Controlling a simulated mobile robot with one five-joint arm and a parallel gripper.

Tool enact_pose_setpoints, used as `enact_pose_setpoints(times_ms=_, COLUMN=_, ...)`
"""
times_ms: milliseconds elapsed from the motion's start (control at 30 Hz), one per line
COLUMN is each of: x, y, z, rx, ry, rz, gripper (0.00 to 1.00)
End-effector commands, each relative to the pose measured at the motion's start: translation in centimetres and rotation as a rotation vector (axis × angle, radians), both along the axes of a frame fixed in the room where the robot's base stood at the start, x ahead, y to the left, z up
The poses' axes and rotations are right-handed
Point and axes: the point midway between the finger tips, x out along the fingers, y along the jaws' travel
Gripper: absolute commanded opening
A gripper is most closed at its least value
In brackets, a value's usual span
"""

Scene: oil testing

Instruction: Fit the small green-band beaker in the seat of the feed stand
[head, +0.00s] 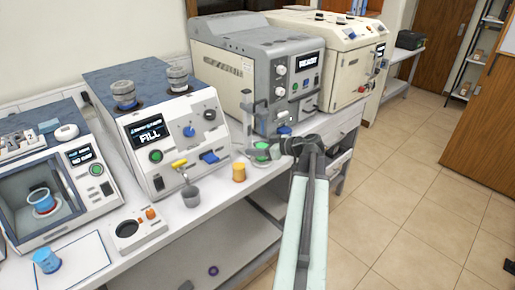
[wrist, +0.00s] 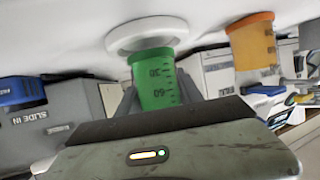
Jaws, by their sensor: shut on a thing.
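The small green-band beaker (head: 261,148) is between the jaws of my gripper (head: 275,151), at the counter's front edge. In the wrist view the green beaker (wrist: 155,85) shows its scale marks, with a jaw on each side. A white round ring (wrist: 147,34) lies right at the beaker's far end; I cannot tell whether the beaker is inside it or only overlaps it. A stand with a grey upright (head: 248,108), likely the feed stand, rises just behind the beaker. Its seat is largely hidden by the beaker and my arm.
An orange beaker (head: 239,173) stands close by on the counter; it also shows in the wrist view (wrist: 253,42). The FILL machine (head: 165,135) stands to the left and the READY machine (head: 262,65) behind. A grey cup (head: 190,196) and a blue beaker (head: 46,260) stand further left.

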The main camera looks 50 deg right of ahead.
Motion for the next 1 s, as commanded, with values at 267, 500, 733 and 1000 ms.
enact_pose_setpoints(times_ms=267, x=-0.02, y=-0.04, z=-1.19, rx=0.000, ry=0.000, rz=-0.001, gripper=0.00)
enact_pose_setpoints(times_ms=500, x=-0.04, y=-0.05, z=-1.19, rx=0.000, ry=0.000, rz=-0.001, gripper=0.00)
enact_pose_setpoints(times_ms=733, x=-0.06, y=-0.07, z=-1.19, rx=0.001, ry=0.000, rz=-0.001, gripper=0.68)
enact_pose_setpoints(times_ms=1000, x=-0.33, y=-0.15, z=-1.02, rx=0.000, ry=0.000, rz=-0.002, gripper=0.68)
